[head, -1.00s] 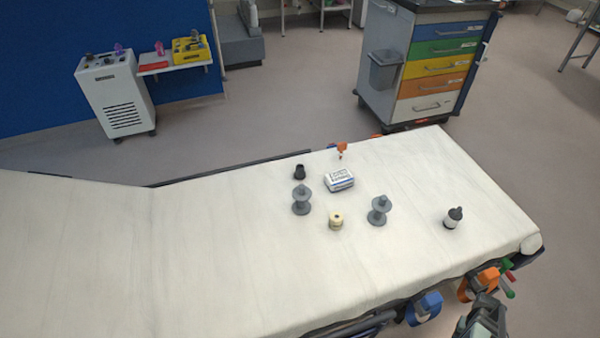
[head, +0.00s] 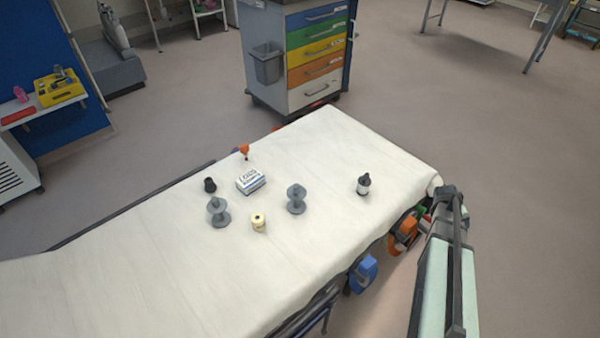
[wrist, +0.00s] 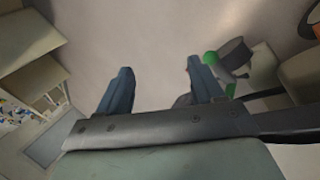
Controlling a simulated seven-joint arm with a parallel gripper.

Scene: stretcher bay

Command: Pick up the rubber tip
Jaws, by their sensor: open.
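The rubber tip (head: 210,185) looks like the small black cup-shaped piece. It stands on the white stretcher sheet (head: 130,240), toward the far left edge of the group of small objects. My gripper (wrist: 160,80) is open and empty in the wrist view, its two blue-grey fingers apart over bare floor. In the head view my arm is at the right, beyond the stretcher's right edge, well away from the rubber tip. The fingers cannot be made out there. The rubber tip is not in the wrist view.
Near the rubber tip are a white-blue box (head: 250,181), an orange-topped piece (head: 244,151), two grey spools (head: 219,212) (head: 296,199) and a cream roll (head: 258,222). A black-capped bottle (head: 363,184) stands farther right.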

